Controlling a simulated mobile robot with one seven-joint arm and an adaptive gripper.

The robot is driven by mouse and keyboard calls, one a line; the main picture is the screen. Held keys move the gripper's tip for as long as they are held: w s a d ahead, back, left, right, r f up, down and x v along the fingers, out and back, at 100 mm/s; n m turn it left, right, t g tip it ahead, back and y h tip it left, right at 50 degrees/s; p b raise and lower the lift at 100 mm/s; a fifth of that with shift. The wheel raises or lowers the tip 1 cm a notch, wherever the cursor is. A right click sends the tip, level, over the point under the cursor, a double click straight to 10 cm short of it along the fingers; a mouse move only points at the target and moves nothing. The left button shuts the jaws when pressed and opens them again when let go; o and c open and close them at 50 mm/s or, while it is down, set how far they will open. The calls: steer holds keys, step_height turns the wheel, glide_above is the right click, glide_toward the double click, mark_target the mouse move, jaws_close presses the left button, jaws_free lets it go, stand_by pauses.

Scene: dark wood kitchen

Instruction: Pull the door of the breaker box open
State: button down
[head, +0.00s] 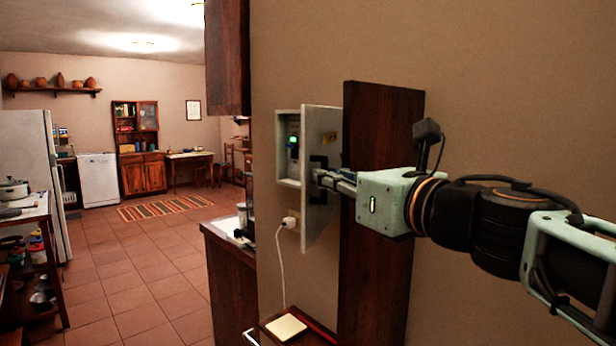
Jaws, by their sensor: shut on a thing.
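The breaker box (289,148) is a light grey box on the beige wall, left of a dark wood post. Its door (322,130) is hinged open and stands out from the box, so part of the inside with a small lit panel shows. My gripper (318,180) is at the door's outer face, around its dark handle. The fingers are shut on the handle, though their tips are partly hidden against it.
A dark wood post (384,200) stands close behind my gripper. A white plug and cord (289,222) hang below the box. A small table with a yellowish pad (286,327) is underneath. A dark counter (228,270) stands to the left, with open tiled floor beyond.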

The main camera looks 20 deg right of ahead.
steer(key=shift+d+r, duration=0.25)
steer(key=shift+d, duration=0.25)
steer(key=c, duration=2)
jaws_free()
steer(key=shift+w+d+f, duration=0.1)
steer(key=shift+w+d, duration=0.1)
steer(key=shift+w, duration=0.05)
steer(key=shift+c, duration=0.2)
steer(key=shift+a, duration=0.1)
steer(key=shift+f, duration=0.1)
steer(key=shift+s, duration=0.1)
steer(key=s+d, duration=0.1)
steer(key=s, duration=1)
steer(key=shift+s+d, duration=0.2)
steer(key=shift+s, duration=0.2)
